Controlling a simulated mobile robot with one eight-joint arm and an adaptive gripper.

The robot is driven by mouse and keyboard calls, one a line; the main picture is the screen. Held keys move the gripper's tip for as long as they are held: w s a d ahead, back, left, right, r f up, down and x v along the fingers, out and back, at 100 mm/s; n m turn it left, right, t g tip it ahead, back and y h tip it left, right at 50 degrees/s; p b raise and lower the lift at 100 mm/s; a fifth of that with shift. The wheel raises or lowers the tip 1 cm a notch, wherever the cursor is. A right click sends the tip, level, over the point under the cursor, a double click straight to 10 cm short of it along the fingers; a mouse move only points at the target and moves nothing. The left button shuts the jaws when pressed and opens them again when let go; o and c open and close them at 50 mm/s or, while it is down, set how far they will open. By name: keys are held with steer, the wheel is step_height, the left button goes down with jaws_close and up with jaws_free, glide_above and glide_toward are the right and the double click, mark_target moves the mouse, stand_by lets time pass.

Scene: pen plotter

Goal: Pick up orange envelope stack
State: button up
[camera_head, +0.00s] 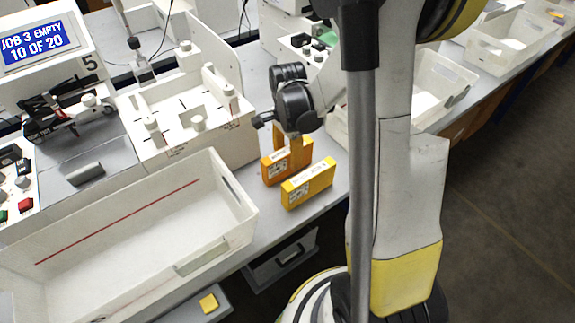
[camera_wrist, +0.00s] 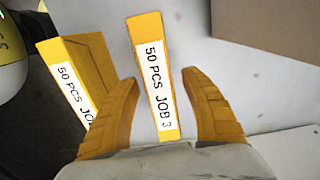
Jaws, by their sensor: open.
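Two narrow orange-yellow envelope stacks stand on edge, side by side, on the grey bench. In the head view, the rear stack (camera_head: 272,170) is partly hidden by my gripper (camera_head: 288,156), and the front stack (camera_head: 308,185) stands apart at its lower right. In the wrist view, my gripper (camera_wrist: 160,78) is open, with one orange finger on each side of a stack (camera_wrist: 150,60) labelled "50 PCS JOB 3". Gaps show between that stack and both fingers. The other stack (camera_wrist: 72,75) stands to the left, just outside the left finger.
A large white bin (camera_head: 215,205) stands left of the stacks, and a white machine fixture (camera_head: 190,110) stands behind them. A screen (camera_head: 38,45) reads "JOB 3 EMPTY 10 OF 20". Another white bin (camera_head: 440,85) lies right, partly behind my arm. A yellow piece (camera_head: 209,303) lies lower down.

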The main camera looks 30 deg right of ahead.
steer(key=shift+f, duration=0.35)
steer(key=shift+r, duration=0.1)
jaws_close()
steer(key=shift+r, duration=0.1)
